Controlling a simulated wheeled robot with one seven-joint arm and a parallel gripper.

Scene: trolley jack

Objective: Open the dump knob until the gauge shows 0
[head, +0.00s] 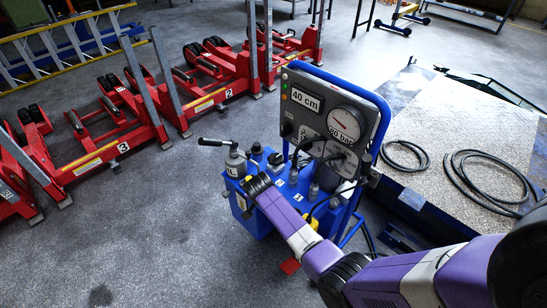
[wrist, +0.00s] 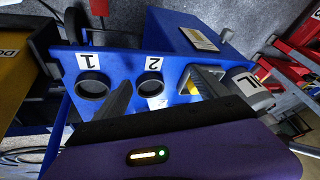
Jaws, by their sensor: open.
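The pressure gauge (head: 346,122) is a round white dial on the grey panel of the blue trolley unit. Its label below reads about 80 or 90 bar; the needle is too small to read exactly. My purple arm reaches over the blue unit, and its fingers cannot be made out in the head view. In the wrist view my gripper (wrist: 165,93) is open and empty, its dark fingers apart over the blue top face (wrist: 125,62). That face carries dark round fittings marked 1 (wrist: 92,84) and 2 (wrist: 150,84). I cannot tell which part is the dump knob.
A 40 cm display (head: 305,100) sits left of the gauge. A grey cylinder with a black lever (head: 215,142) stands at the unit's left. Red numbered jacks (head: 100,125) line the left. Black hoses (head: 490,180) lie on the plate at right. Floor at lower left is clear.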

